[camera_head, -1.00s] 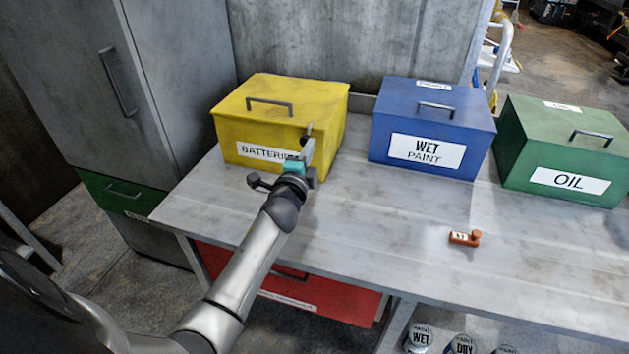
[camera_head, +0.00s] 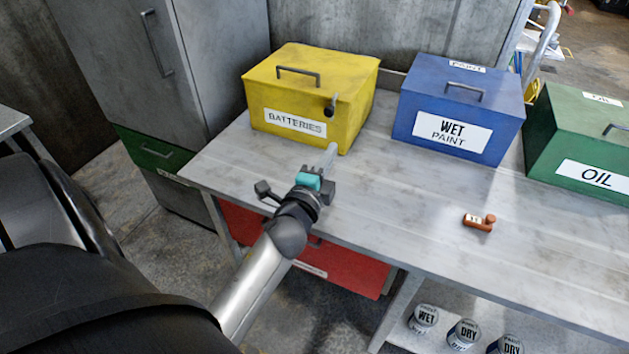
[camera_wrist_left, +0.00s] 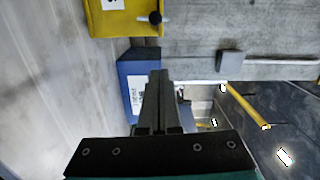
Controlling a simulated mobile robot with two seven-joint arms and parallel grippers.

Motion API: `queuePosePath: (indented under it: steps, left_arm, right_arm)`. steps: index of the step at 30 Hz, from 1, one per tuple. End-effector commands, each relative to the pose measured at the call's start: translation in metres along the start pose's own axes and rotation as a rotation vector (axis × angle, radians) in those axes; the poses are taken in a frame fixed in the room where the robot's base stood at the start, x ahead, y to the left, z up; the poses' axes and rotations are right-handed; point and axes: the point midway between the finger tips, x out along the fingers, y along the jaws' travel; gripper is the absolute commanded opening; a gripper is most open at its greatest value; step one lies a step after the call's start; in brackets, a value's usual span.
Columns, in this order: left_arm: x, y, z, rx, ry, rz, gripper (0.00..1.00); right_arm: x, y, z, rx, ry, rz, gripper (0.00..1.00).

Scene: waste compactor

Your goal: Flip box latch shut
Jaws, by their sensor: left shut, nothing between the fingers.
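The yellow box labelled BATTERIES (camera_head: 270,104) stands closed on the metal workbench. Its small dark latch (camera_head: 330,107) is on the front near the right upper corner, over the seam of the lid. The latch also shows as a dark knob in the left wrist view (camera_wrist_left: 154,17), on the yellow box (camera_wrist_left: 115,22) at the top. My left gripper (camera_head: 332,149) is in front of the box, below the latch and apart from it. Its fingers (camera_wrist_left: 158,78) are together with nothing between them. My right gripper is not in view.
A blue WET PAINT box (camera_head: 415,100) and a green OIL box (camera_head: 560,125) stand to the right on the workbench (camera_head: 400,215). A small orange-brown object (camera_head: 478,222) lies near the front. The bench between is clear. Several cans stand on a lower shelf.

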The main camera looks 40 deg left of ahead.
Motion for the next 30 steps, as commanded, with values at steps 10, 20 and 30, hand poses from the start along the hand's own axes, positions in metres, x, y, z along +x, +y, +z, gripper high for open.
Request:
queuePosePath:
  steps: [10,20,30]
  left_arm:
    - [-0.061,0.001,0.000,-0.001,-0.001,0.002,0.00]
    - [-0.084,0.000,0.000,0.000,0.000,-0.001,0.00]
    - [-0.084,0.000,0.000,0.000,0.000,-0.001,0.00]
  right_arm:
    - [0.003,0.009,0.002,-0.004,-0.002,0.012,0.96]
    - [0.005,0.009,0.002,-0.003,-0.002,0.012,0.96]
    - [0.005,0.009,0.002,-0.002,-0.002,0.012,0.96]
